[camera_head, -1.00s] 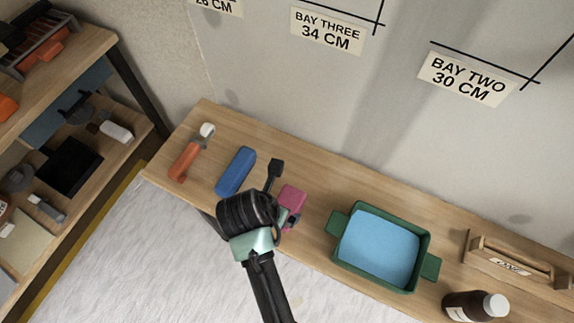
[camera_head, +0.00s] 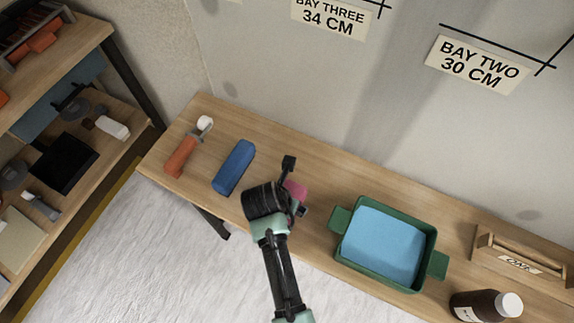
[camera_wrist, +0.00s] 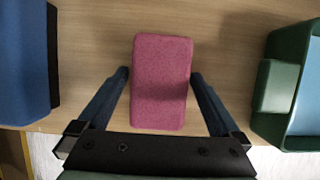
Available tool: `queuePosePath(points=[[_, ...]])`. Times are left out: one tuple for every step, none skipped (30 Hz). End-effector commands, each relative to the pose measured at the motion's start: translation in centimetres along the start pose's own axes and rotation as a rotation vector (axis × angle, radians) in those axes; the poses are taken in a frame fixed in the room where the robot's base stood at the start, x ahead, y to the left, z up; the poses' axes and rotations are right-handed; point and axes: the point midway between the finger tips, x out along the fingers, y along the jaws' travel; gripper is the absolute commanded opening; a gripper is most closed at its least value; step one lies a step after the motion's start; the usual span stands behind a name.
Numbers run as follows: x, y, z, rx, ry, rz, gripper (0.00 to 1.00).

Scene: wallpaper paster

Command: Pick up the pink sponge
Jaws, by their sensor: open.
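The pink sponge (camera_wrist: 161,82) is a rounded block lying on the wooden bench, its long side pointing away from me in the wrist view. My gripper (camera_wrist: 160,75) is open, with one finger on each side of the sponge. Both fingertips are near the sponge's sides, with a small gap visible on the right; I cannot tell how far above the bench they are. In the head view my gripper and wrist cover most of the sponge (camera_head: 297,190), and only its upper part shows.
A blue block (camera_head: 234,167) lies left of the sponge, and an orange-handled tool (camera_head: 182,155) farther left. A green tray (camera_head: 341,246) with blue liquid or lining stands to the right. A wooden holder (camera_head: 518,256) and a dark bottle (camera_head: 478,304) are at far right.

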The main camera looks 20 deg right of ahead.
Motion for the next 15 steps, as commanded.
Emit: queuePosePath(points=[[-0.03,0.00,0.00,0.000,0.000,0.000,1.00],[-0.03,0.00,0.00,0.000,0.000,0.000,1.00],[-0.04,0.00,0.00,0.000,0.000,0.000,1.00],[-0.04,0.00,-0.01,0.000,0.000,0.000,1.00],[-0.03,0.00,-0.01,0.000,0.000,0.000,1.00],[-0.02,-0.01,-0.02,0.000,0.000,0.000,1.00],[0.00,-0.01,-0.04,0.000,0.000,0.000,1.00],[0.03,0.00,-0.05,0.000,0.000,0.000,1.00],[0.06,0.00,-0.07,-0.001,0.000,0.000,1.00],[0.09,0.00,-0.08,-0.001,0.000,0.000,1.00],[0.12,0.00,-0.09,-0.001,0.000,0.000,1.00],[0.17,0.01,-0.10,-0.001,0.000,0.000,1.00],[0.20,0.01,-0.12,-0.001,0.000,0.000,1.00],[0.24,0.01,-0.13,-0.001,0.000,0.000,1.00],[0.29,0.00,-0.16,-0.001,0.000,0.000,1.00]])
